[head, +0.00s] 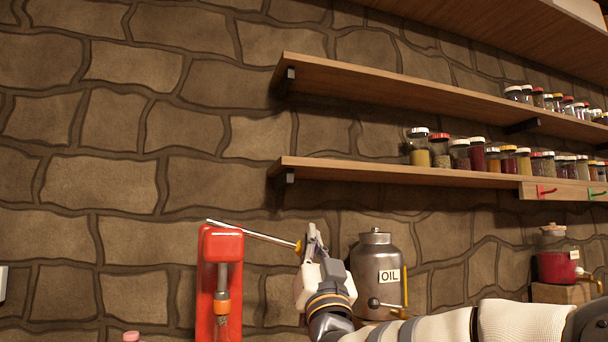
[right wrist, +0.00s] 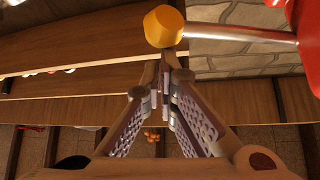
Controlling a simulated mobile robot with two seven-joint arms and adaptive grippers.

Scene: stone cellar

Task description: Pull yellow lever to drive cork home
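The red corking machine (head: 207,270) stands against the stone wall in the head view. Its metal lever (head: 250,232) slopes slightly down to the right and ends in a yellow knob (head: 298,246). My right gripper (head: 313,232) is at the knob's right side. In the right wrist view, the yellow knob (right wrist: 163,27) is just beyond my fingertips (right wrist: 165,60). The fingers are closed together, with the knob at their tips, not between the pads. A metal and copper-coloured plunger part (head: 222,300) hangs inside the machine. I cannot make out the cork. My left gripper is not in view.
A grey oil can (head: 377,265) stands right behind my right gripper. Wooden shelves (head: 400,174) with several spice jars hang above. A red jar (head: 556,266) stands on a wooden block at the right. A pink-topped object (head: 131,337) shows at the bottom left.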

